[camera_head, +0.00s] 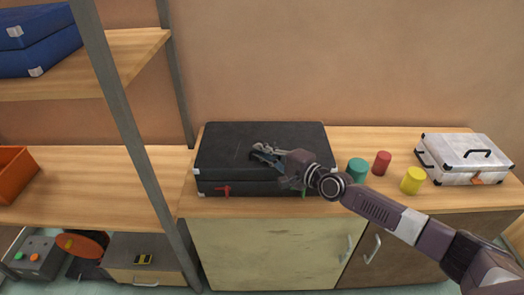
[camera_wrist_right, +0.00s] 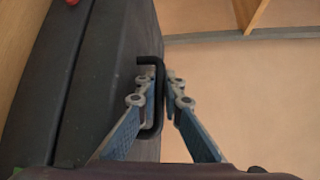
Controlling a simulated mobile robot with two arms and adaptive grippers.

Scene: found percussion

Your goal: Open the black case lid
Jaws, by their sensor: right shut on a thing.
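The black case (camera_head: 225,150) lies flat on the wooden cabinet top with its lid down. A red latch (camera_head: 225,190) shows on its front left, and part of a green latch (camera_head: 303,193) shows at front right, partly behind my gripper. My right gripper (camera_head: 262,153) reaches over the lid from the right. In the right wrist view, its fingers (camera_wrist_right: 163,90) are shut on the black handle (camera_wrist_right: 150,61) of the case (camera_wrist_right: 105,70). In the head view my fingers hide most of the handle. My left gripper is not in view.
Green (camera_head: 357,170), red (camera_head: 382,163) and yellow (camera_head: 412,180) cylinders stand right of the case. A white case (camera_head: 465,157) lies farther right. A shelf post (camera_head: 140,150) rises at the left, with blue cases (camera_head: 40,55) and an orange bin (camera_head: 14,176) on the shelves.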

